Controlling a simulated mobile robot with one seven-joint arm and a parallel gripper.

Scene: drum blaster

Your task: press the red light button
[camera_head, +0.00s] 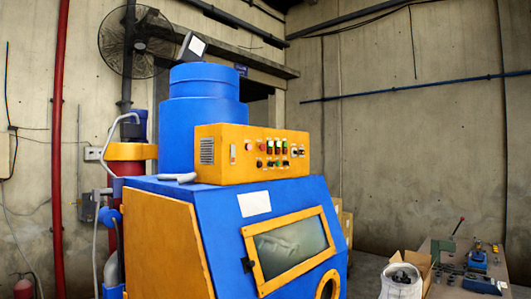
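The drum blaster is a large blue and yellow machine (215,215) in the middle of the view. A yellow control box (220,170) sits on its top. The box's front face carries small red buttons at its left, one farther left (248,147) and one beside it (263,146). My gripper is not in view.
A window (290,248) is set in the sloped blue front. A fan (135,42) hangs on the wall at the upper left. A red pipe (60,150) stands at the left. A bench with tools (470,268) and an open carton (412,266) stand at lower right.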

